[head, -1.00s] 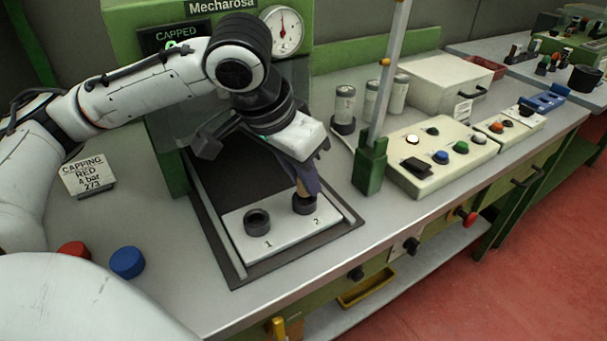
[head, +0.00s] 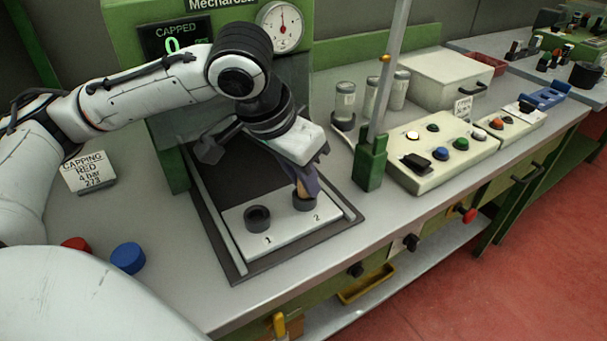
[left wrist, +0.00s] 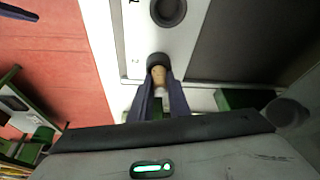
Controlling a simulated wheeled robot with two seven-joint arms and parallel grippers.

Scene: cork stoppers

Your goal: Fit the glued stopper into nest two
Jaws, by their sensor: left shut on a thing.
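My left gripper (head: 308,181) is shut on the tan cork stopper (head: 301,190), holding it at nest two (head: 304,203), the dark ring marked 2 on the white plate (head: 285,231). In the left wrist view the stopper (left wrist: 159,77) is between the two dark fingers, with its far end at the ring of nest two (left wrist: 158,59). The fingers partly hide the stopper, and I cannot tell how deep it sits. Nest one (head: 257,218) is an empty dark ring to the left. My right gripper is not in view.
A green post (head: 370,162) stands close right of the plate. A control box (head: 440,152) with coloured buttons is beyond it. Red (head: 76,245) and blue (head: 127,257) caps lie at left, near a capping card (head: 88,172). Bench is clear in front of the plate.

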